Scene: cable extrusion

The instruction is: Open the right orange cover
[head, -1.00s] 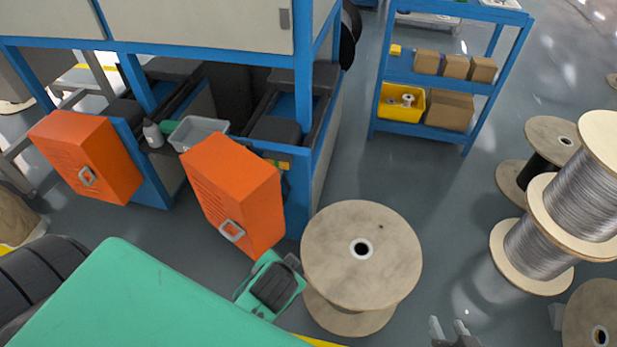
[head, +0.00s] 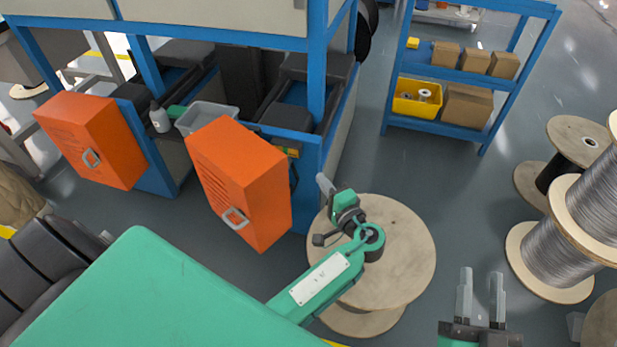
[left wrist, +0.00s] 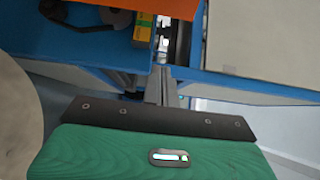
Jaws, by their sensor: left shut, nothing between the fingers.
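The right orange cover (head: 250,185) hangs tilted on the front of the blue machine, with a grey handle (head: 235,218) low on its front face. Its orange edge also shows at the top of the left wrist view (left wrist: 150,6). My left gripper (head: 325,184) is just right of this cover, apart from the handle and above the wooden spool. In the left wrist view its fingers (left wrist: 160,88) are together and empty, pointing at the blue machine frame. The handle is out of that view. My right gripper (head: 481,284) is open and empty at the bottom right.
A second orange cover (head: 92,140) is at the left. A large wooden spool (head: 408,235) stands below my left arm. Wire spools (head: 550,255) stand at the right. A blue shelf (head: 440,130) is behind. Grey floor between shelf and spools is clear.

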